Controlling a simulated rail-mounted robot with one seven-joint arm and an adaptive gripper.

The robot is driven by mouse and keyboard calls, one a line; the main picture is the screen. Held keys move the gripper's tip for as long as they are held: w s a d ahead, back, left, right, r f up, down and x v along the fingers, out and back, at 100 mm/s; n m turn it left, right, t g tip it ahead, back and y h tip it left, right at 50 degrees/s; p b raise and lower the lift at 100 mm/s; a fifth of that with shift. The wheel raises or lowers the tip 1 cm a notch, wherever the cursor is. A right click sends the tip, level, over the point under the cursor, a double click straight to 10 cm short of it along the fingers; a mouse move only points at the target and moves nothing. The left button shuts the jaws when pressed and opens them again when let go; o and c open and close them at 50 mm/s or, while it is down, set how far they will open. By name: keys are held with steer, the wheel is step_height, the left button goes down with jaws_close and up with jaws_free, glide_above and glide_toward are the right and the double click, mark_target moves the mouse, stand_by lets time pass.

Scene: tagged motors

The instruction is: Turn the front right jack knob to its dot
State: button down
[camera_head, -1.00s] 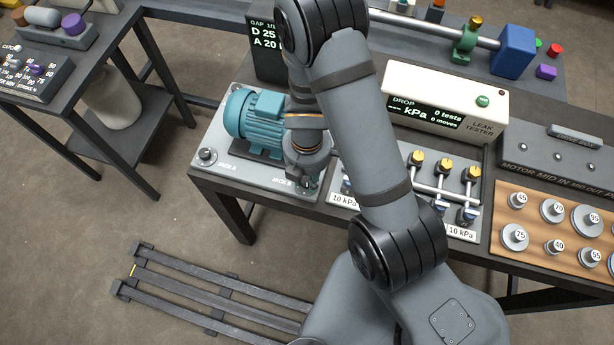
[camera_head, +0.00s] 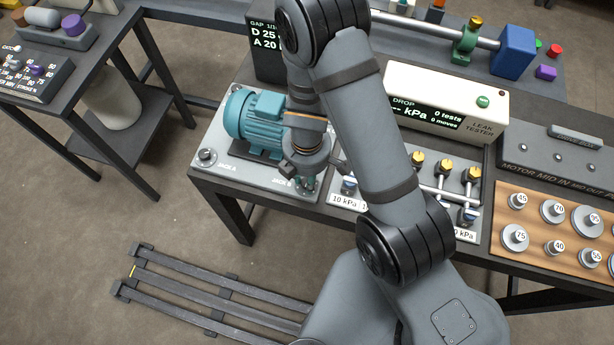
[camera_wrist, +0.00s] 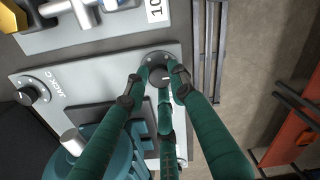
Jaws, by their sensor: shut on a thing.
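The front right jack knob, by the "JACK B" label, is mostly hidden by my gripper (camera_head: 306,184) in the head view. In the wrist view the dark knob (camera_wrist: 155,61) sits at the corner of the light grey plate (camera_wrist: 180,112), with a pale mark on its top. My gripper (camera_wrist: 160,78) has its green, dark-tipped fingers closed around the knob. I cannot make out its target dot. The teal motor (camera_head: 258,118) stands on the plate, left of my gripper in the head view.
The jack A knob (camera_head: 207,156) is at the plate's front left corner. The jack C knob (camera_wrist: 28,94) shows in the wrist view. A valve panel (camera_head: 345,202) lies close to the right of my gripper. The leak tester (camera_head: 440,95) stands behind it.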

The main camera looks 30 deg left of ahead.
steer(key=c, duration=1.5)
jaws_free()
steer(key=shift+o, duration=0.2)
